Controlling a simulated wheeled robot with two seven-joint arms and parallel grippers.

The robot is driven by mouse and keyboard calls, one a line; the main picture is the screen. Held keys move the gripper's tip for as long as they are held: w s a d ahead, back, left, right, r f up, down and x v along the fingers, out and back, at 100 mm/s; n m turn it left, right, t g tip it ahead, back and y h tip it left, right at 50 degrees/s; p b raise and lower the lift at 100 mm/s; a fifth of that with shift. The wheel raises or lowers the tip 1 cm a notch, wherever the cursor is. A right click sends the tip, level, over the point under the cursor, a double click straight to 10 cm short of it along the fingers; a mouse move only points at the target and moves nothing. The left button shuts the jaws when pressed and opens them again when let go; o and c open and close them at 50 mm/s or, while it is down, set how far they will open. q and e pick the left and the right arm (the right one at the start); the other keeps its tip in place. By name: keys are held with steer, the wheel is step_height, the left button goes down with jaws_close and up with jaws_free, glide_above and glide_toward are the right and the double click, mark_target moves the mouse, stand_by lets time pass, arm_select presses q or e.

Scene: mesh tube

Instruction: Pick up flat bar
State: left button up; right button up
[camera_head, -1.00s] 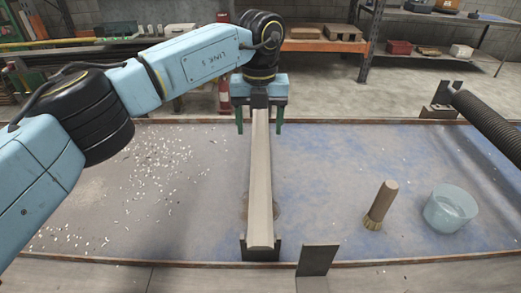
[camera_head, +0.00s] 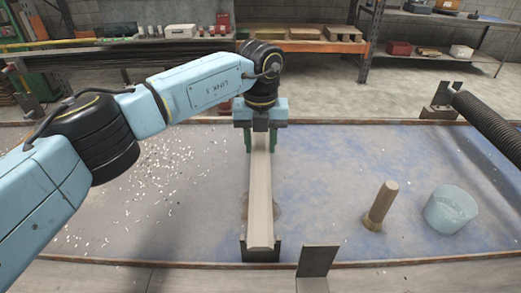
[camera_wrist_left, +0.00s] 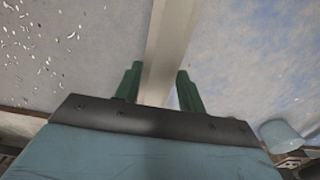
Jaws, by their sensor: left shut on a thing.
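The flat bar (camera_head: 260,205) is a long, pale beige strip running away from me along the middle of the table. Its near end sits in a dark bracket (camera_head: 260,252) at the table's front edge. My left gripper (camera_head: 261,145) is over the bar's far part, pointing down, with one green finger on each side, shut on the bar. The left wrist view also shows the bar (camera_wrist_left: 168,45) running between the green fingers (camera_wrist_left: 159,88). The bar's far end is hidden by the gripper. My right gripper is not in view.
A brush with a wooden handle (camera_head: 382,203) and a pale blue cup (camera_head: 450,210) stand on the right. A black ribbed tube (camera_head: 490,125) hangs at the right edge by a dark bracket (camera_head: 440,104). White chips (camera_head: 165,165) lie scattered on the left. A dark upright plate (camera_head: 317,262) stands in front.

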arm_select(q)
jaws_close()
steer(key=shift+r, duration=0.1)
